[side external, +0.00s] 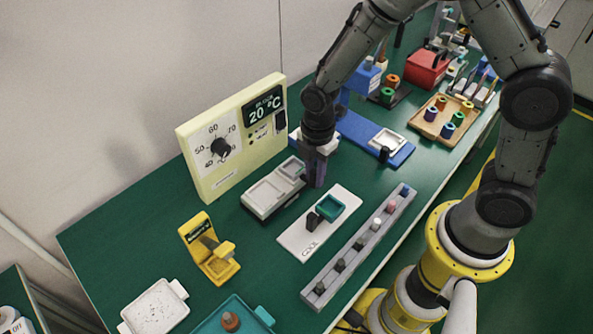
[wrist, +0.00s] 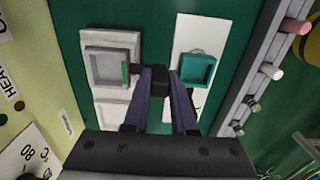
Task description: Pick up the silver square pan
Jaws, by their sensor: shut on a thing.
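The silver square pan (wrist: 105,66) is at the upper left of the wrist view, its short dark handle (wrist: 152,79) pointing right. In the side view the pan (side external: 291,168) shows beside my gripper, at the far end of a pale two-plate unit (side external: 266,194). My gripper (wrist: 160,80) is shut on the handle, one purple finger on each side of it. In the side view my gripper (side external: 316,180) points down and hides the handle. I cannot tell whether the pan touches the plate under it.
A teal square pan (side external: 330,207) sits on a white board (side external: 291,240) close to my gripper. A rail with several pegs (side external: 335,268) runs along the front. A cream temperature panel (side external: 202,184) stands behind. A similar pale pan (side external: 388,141) lies on a blue board (side external: 361,132).

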